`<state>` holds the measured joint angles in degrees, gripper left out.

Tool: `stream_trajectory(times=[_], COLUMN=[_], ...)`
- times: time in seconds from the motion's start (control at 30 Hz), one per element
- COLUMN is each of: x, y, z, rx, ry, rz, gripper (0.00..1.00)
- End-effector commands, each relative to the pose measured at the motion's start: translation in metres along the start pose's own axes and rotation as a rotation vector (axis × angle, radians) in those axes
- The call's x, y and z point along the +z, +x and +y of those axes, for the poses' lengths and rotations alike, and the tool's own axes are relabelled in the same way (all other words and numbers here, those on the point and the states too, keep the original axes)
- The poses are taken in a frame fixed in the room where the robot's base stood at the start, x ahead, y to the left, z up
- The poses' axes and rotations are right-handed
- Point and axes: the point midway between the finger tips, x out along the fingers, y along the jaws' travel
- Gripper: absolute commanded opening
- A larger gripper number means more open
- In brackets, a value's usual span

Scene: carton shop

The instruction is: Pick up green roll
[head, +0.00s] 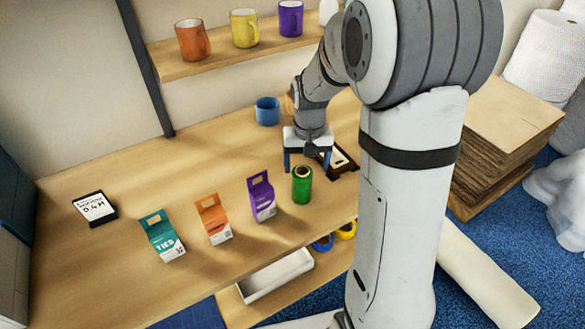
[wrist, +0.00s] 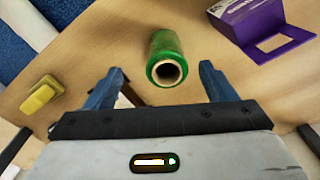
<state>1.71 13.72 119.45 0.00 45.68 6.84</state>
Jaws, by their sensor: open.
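The green roll (head: 302,185) stands upright on the wooden table near its front edge, just right of the purple carton. In the wrist view the green roll (wrist: 166,60) shows its pale hollow core, beyond and between my finger tips. My gripper (head: 303,165) is open and empty, pointing down above the table behind the roll in the head view. Its two blue fingers also show apart in the wrist view (wrist: 161,82), with nothing between them. I see no contact with the roll.
A purple carton (head: 262,197) stands close left of the roll, with an orange carton (head: 213,219) and a teal carton (head: 162,235) further left. A dark tray (head: 343,163) lies right of my gripper. A blue mug (head: 267,111) stands behind. The table's left part is mostly clear.

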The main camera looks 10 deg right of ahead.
Motion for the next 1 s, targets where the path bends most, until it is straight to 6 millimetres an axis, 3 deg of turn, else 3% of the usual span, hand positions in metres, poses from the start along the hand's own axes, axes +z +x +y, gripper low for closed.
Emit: stream_trajectory(times=[0.2,0.8,1.0], x=[-0.011,-0.015,-0.015], y=[0.022,0.09,0.097], z=[-0.002,-0.009,-0.009], rx=[0.003,0.003,0.003], ry=[0.011,0.01,0.009], rz=[-0.02,-0.024,-0.02], gripper=[0.77,0.77,0.77])
